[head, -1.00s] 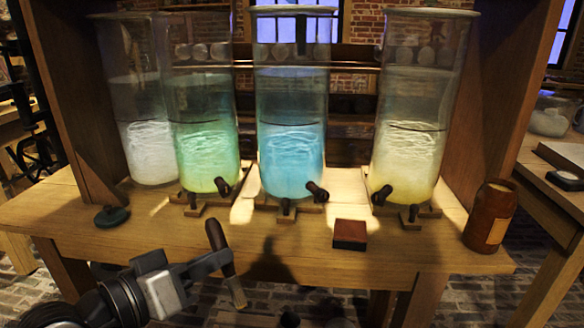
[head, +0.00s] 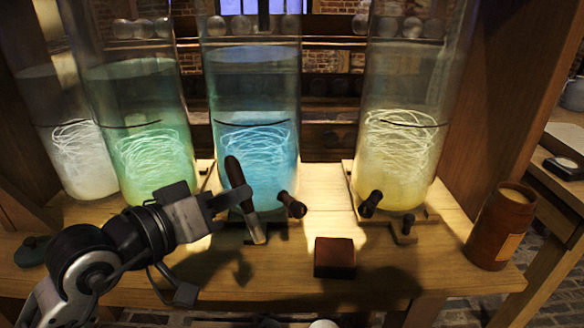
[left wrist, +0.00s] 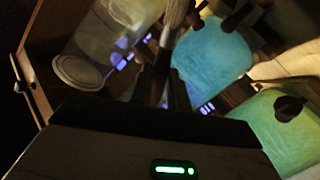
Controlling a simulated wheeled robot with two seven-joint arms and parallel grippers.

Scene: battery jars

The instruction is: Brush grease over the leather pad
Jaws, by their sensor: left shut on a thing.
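My left gripper (head: 240,198) is shut on a brush (head: 238,178) with a dark brown handle. The brush is slightly tilted, its pale tip pointing down in front of the blue glass jar. The leather pad (head: 335,258), a small reddish-brown block, lies near the table's front edge, right of the brush and apart from it. A brown pot (head: 490,235) with a pale filling and a label stands open at the table's right end; it looks like the grease pot. In the left wrist view, the gripper (left wrist: 168,80) is dark and partly hidden. My right gripper is not in view.
Tall glass jars with white (head: 82,160), green (head: 150,165), blue (head: 258,150) and yellow (head: 398,150) liquid stand behind, with dark taps projecting forward. A dark green disc (head: 32,250) lies at left. The wooden table (head: 440,262) is clear between pad and pot.

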